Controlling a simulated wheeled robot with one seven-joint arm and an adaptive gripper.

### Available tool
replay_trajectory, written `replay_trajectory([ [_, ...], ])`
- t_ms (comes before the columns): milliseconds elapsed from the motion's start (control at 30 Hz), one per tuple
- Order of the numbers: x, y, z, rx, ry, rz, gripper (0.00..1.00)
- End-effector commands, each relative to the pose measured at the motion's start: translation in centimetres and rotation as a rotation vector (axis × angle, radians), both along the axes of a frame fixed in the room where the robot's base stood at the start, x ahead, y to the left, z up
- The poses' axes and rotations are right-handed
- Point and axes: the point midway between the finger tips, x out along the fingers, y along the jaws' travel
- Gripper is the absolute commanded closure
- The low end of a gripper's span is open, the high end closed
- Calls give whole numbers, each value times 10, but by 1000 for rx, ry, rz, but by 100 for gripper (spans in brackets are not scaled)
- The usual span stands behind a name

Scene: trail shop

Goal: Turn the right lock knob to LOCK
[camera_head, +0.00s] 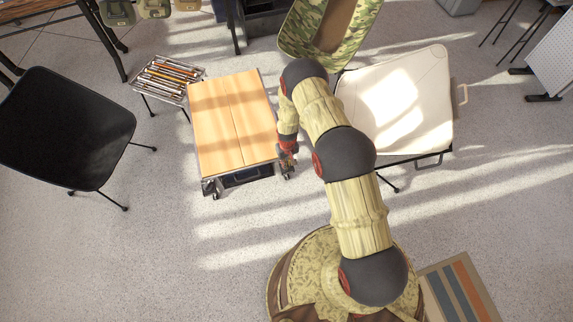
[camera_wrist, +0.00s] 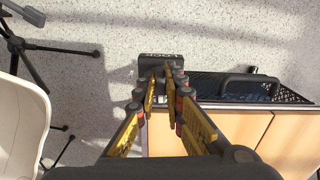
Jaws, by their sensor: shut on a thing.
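The wooden-topped unit (camera_head: 232,118) stands left of my arm, with a dark front panel and handle (camera_head: 242,178). My gripper (camera_head: 287,160) is at its front right corner. In the wrist view, my gripper (camera_wrist: 164,82) is shut at a dark block (camera_wrist: 153,59) bearing pale lettering that appears to read LOCK. The right lock knob is mostly hidden between the fingers, so its angle cannot be told. The front handle (camera_wrist: 250,80) shows beside it. A small fitting (camera_head: 209,187) sits at the front left corner.
A white chair (camera_head: 400,100) stands close to the right of my arm, its legs reaching toward the unit. A black chair (camera_head: 65,128) and a tray of tools (camera_head: 168,78) stand at left. The floor (camera_head: 170,250) before the unit is clear.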

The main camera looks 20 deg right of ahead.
Motion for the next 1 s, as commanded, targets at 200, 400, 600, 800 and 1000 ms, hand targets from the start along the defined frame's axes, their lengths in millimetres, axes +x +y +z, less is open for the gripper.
replay_trajectory([
  [200, 2, -2, 0, 0, -2, 202, 100],
  [400, 3, -4, 0, 0, -3, 382, 100],
  [600, 3, -5, 0, 0, -2, 531, 100],
  [800, 4, -6, 0, 0, -2, 634, 100],
  [1000, 5, -7, 1, 0, -2, 689, 100],
])
